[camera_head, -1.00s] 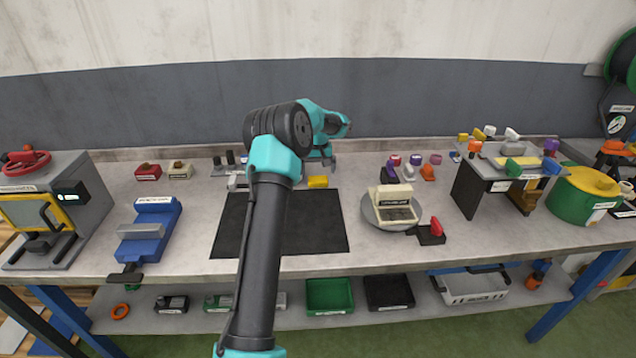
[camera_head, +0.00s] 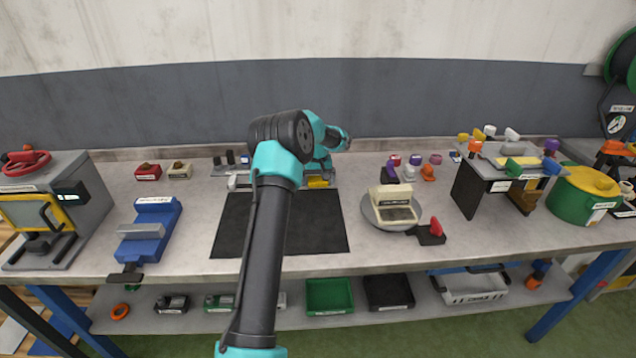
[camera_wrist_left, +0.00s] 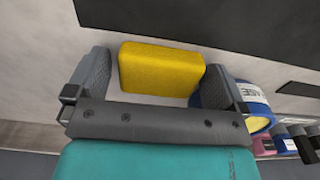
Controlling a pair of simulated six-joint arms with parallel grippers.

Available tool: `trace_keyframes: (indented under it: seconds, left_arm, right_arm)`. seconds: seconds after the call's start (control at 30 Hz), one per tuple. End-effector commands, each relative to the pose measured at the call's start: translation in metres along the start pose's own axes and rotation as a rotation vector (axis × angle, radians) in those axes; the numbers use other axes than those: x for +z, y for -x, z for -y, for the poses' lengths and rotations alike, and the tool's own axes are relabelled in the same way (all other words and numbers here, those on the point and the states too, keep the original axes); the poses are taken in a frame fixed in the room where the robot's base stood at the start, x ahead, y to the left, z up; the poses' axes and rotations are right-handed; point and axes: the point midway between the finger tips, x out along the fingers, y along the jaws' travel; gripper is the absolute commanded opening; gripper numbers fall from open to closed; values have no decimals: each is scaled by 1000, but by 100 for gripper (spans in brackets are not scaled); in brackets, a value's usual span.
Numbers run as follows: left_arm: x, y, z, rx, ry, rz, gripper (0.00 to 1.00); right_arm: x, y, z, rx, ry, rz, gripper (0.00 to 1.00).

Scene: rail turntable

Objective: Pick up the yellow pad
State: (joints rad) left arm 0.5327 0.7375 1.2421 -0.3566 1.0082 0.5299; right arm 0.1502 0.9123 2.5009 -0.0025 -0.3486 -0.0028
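The yellow pad (camera_head: 317,182) lies on the bench just behind the black mat (camera_head: 330,228), partly hidden by my left gripper (camera_head: 318,178) in the head view. In the left wrist view the yellow pad (camera_wrist_left: 161,69) is a rounded block between the two grey fingers of my left gripper (camera_wrist_left: 162,88). The fingers are open, with a gap to the pad on the left side and a smaller one on the right. My right gripper is not in view.
A blue and yellow ring-shaped thing (camera_wrist_left: 248,103) is close by the right finger in the left wrist view. A turntable (camera_head: 394,213) with a cream block stands right of the mat. A blue vise-like fixture (camera_head: 152,230) stands to the left. The mat is clear.

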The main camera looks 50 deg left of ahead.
Motion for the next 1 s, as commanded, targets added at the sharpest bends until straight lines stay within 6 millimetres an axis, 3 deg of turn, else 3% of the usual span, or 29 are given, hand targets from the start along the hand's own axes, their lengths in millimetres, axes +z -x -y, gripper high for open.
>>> trace_keyframes:
  seconds: [0.43,0.77,1.0]
  left_arm:
    - [0,0,0,0,0,0,56]
    - [0,3,0,0,0,-1,56]
    - [0,22,0,1,0,-2,56]
  right_arm:
    - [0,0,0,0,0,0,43]
    - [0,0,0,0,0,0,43]
    - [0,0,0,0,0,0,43]
